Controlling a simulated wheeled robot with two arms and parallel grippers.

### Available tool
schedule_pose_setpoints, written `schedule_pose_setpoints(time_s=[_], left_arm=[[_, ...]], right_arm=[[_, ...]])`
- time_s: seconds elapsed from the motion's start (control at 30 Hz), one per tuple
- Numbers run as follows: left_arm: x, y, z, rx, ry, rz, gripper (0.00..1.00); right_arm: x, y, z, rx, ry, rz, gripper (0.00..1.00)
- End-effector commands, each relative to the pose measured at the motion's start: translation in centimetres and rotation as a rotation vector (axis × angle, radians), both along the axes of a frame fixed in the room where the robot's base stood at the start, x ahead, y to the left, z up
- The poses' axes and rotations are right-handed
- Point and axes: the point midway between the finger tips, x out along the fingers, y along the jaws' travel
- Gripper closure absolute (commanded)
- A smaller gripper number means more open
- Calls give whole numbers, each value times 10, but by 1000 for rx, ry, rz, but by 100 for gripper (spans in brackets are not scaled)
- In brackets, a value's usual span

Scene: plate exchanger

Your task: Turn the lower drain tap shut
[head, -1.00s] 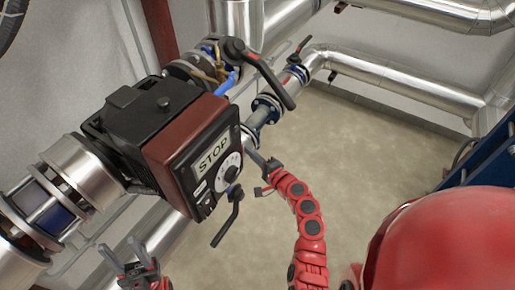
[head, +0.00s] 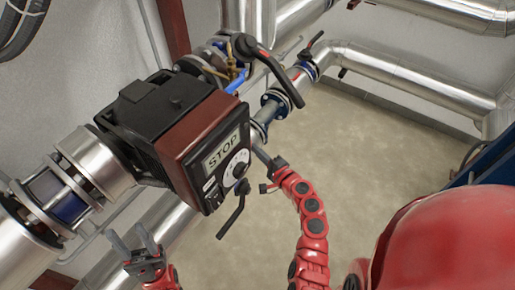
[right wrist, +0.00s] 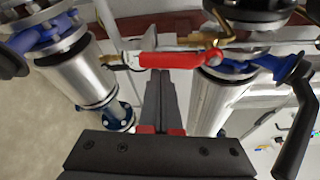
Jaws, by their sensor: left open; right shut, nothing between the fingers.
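A small tap with a red lever (right wrist: 180,58) shows in the right wrist view, on brass fittings beside a silver pipe. Its lever lies roughly level across the picture. I cannot tell whether this is the lower drain tap. My right gripper (right wrist: 164,74) is shut and empty, its fingertips just below the lever in the picture; contact is unclear. In the head view the right gripper (head: 259,152) is beside the controller box, and the red tap is not clearly seen. My left gripper (head: 130,238) is open and empty at the lower left, in front of the silver pipe.
A black and maroon controller box (head: 205,150) marked STOP sits on the piping. Black lever handles stand out above it (head: 276,75) and below it (head: 232,214). Silver pipes (head: 405,75) run along the wall. The floor (head: 375,150) at right is clear.

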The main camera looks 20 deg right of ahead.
Motion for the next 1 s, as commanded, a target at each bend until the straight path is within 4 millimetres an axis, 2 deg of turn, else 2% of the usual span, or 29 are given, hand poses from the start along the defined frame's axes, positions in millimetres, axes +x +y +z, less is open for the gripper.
schedule_pose_setpoints(time_s=[0.27, 0.47, 1.0], left_arm=[[0, 0, 12, 0, 0, 0, 50], [0, 0, 31, 0, 0, 0, 50], [0, 0, 127, 0, 0, 0, 50]], right_arm=[[-2, 3, 2, 42, 32, 1, 100], [-6, 8, 5, 107, 84, 3, 100], [-23, 31, 20, 485, 375, 3, 100]])
